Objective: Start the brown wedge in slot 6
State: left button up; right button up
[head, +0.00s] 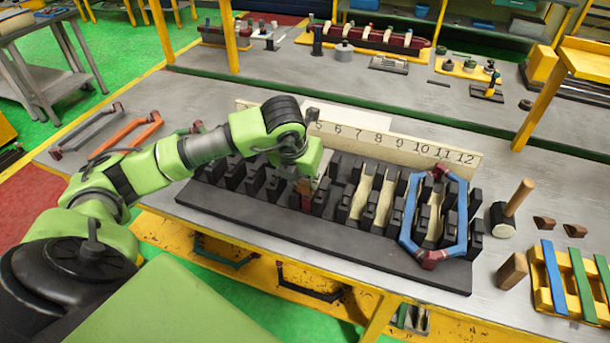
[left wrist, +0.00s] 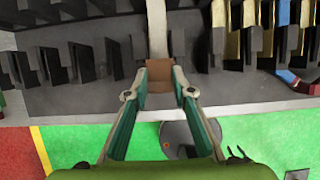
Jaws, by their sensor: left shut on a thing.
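My left gripper (head: 304,184) reaches down over the black stator block (head: 330,238). Its fingers (left wrist: 160,82) are shut on the brown wedge (left wrist: 159,73), which lies between the fingertips. In the head view the wedge (head: 305,192) is a small brown patch, partly hidden by the gripper. In the left wrist view a pale strip (left wrist: 157,28) runs straight away from the wedge, between rows of black teeth. The wedge is in line with it; I cannot tell how far it is in the slot. The number board (head: 395,145) stands behind; my arm hides its low numbers.
A blue coil (head: 409,220) with dark red ends sits over the right-hand slots. To the right are a mallet (head: 515,200), two brown wedges (head: 545,222), a wooden block (head: 513,270) and a yellow rack (head: 560,290). Orange (head: 125,135) and grey coils lie at the left.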

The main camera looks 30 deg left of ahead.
aim_at(307, 180)
pick_arm(q)
jog(key=shift+f, duration=0.65)
jog(key=shift+f+b, duration=1.05)
jog(key=shift+b, duration=0.3)
jog(key=shift+w+a+b, duration=0.2)
jog(key=shift+w+b, duration=0.35)
jog(key=shift+w, duration=0.3)
jog(key=o, duration=1.2)
jog(key=shift+w+f, duration=0.1)
